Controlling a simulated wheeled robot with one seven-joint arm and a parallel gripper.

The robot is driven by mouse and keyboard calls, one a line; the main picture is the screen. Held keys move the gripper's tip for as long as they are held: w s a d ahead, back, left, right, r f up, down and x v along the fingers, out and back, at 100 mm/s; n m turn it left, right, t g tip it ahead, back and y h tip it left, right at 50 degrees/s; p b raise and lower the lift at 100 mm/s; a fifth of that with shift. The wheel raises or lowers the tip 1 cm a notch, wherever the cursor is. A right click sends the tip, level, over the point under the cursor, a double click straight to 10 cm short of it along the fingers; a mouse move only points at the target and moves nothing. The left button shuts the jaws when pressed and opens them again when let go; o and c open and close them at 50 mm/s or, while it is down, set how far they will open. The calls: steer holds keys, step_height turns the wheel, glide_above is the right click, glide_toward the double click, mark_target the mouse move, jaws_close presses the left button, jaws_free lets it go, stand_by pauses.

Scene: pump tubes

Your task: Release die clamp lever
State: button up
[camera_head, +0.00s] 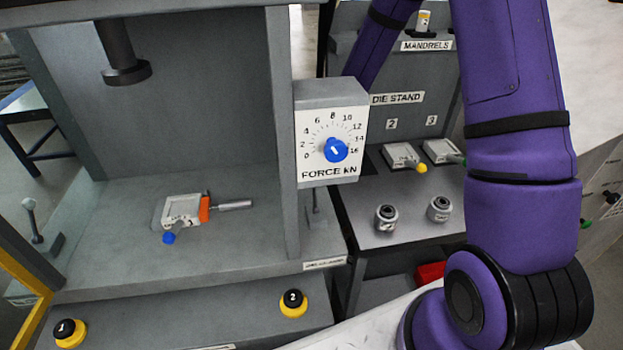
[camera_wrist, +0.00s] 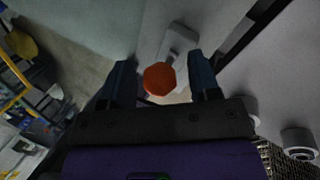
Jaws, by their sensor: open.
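My gripper (camera_wrist: 160,88) is open in the wrist view, its two dark fingers apart. An orange-red faceted knob (camera_wrist: 159,79) shows between the fingers, with a pale grey mount (camera_wrist: 178,45) beyond it. I cannot tell whether the fingers touch the knob, or whether it tops the clamp lever. In the head view my gripper is hidden. A die (camera_head: 178,211) with a blue knob, an orange block (camera_head: 204,208) and a silver handle (camera_head: 234,205) sits on the press bed. A thin upright rod (camera_head: 315,203) stands beside the press column, partly hidden by the force box.
The force dial box (camera_head: 332,132) hangs on the press column (camera_head: 283,130). The die stand (camera_head: 400,234) at right holds two dies and two grey cylinders (camera_head: 386,217). Two yellow-based black buttons (camera_head: 293,302) sit on the press front. A ram (camera_head: 126,72) hangs above the bed.

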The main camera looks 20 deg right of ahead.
steer(key=v, duration=0.9)
steer(key=shift+r, duration=0.15)
